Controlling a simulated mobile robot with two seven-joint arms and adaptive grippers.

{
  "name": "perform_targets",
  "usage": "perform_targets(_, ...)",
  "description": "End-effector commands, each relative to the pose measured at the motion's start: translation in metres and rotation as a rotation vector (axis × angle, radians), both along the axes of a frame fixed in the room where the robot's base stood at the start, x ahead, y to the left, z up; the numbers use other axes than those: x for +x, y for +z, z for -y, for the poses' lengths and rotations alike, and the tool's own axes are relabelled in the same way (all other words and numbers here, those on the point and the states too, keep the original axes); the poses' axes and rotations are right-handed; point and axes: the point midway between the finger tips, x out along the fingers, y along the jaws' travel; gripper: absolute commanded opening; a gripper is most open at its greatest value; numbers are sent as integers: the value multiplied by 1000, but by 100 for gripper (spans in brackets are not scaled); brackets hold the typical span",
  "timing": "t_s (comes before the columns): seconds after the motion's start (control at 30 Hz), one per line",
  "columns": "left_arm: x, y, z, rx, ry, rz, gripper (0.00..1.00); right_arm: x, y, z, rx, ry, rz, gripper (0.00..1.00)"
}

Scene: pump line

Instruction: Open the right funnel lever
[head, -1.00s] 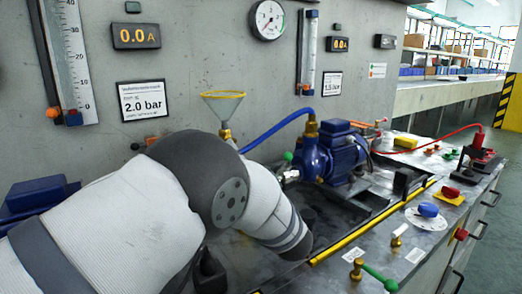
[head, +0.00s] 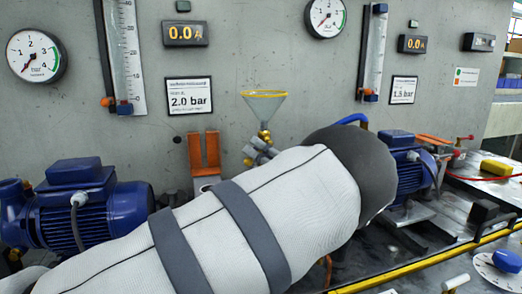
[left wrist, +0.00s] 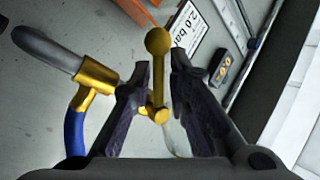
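A clear funnel (head: 264,104) with a yellow rim stands on a brass fitting (head: 264,136) in front of the grey wall. It is the only funnel clearly in view. My left arm reaches across the head view, and my left gripper (head: 258,150) is just below the funnel, partly hidden by the arm. In the left wrist view, my left gripper (left wrist: 162,85) is open, with a brass lever (left wrist: 158,42) with a ball knob between its fingers. The fingers stand on both sides of the lever; I cannot tell whether either touches it. My right gripper is not in view.
A blue pump (head: 75,210) stands at left and another blue pump (head: 405,165) behind my arm at right. An orange bracket (head: 204,152) is left of the funnel. In the wrist view, a blue hose (left wrist: 73,135) joins a brass fitting (left wrist: 96,75) beside the left finger.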

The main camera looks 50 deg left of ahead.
Motion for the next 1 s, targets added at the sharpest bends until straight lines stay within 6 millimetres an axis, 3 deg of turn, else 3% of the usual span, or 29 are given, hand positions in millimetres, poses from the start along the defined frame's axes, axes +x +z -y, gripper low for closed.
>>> perform_targets(0.23,0,-1,-3,-2,-1,-2,16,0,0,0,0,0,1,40)
perform_targets(0.27,0,-1,-3,-2,-1,-2,14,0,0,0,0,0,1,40)
perform_targets(0.33,0,-1,-3,-2,-1,-2,0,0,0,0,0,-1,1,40)
perform_targets(0.6,0,-1,-3,-11,0,16,0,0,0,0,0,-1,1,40)
perform_targets(0.83,5,-5,0,-144,0,267,0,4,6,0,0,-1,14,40)
perform_targets(1.0,7,-8,1,-175,1,333,0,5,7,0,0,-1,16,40)
